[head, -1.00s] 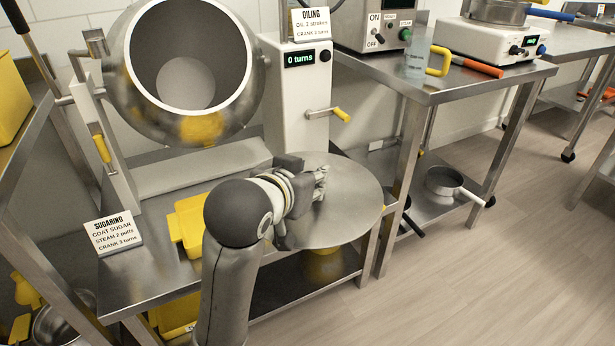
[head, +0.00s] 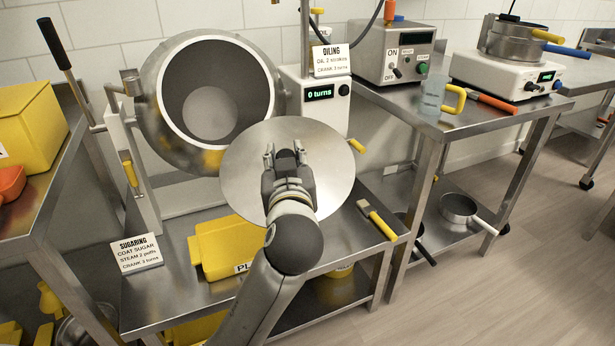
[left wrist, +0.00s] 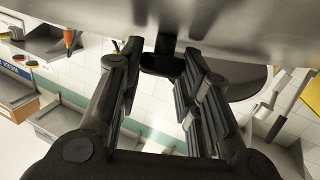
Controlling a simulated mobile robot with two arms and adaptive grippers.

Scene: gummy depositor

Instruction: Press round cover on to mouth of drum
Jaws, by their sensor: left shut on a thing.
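The round cover (head: 335,190) is a flat steel disc, held up and tilted in front of the drum. My left gripper (head: 285,155) is shut on the cover's handle, which is mostly hidden in the head view; the dark handle (left wrist: 163,62) shows between the fingers in the left wrist view. The drum (head: 165,125) is a steel bowl with a wide pale-rimmed mouth (head: 212,95) facing forward. The cover is apart from the rim, lower and to its right, and hides part of the drum's lower right side. My right gripper is not in view.
The oiling box (head: 335,110) reads 0 turns, its yellow crank knob (head: 357,146) just right of the cover. A yellow bin (head: 228,245), a brush (head: 378,220) and a sugaring sign (head: 138,253) are on the bench. A control box (head: 395,55) stands right.

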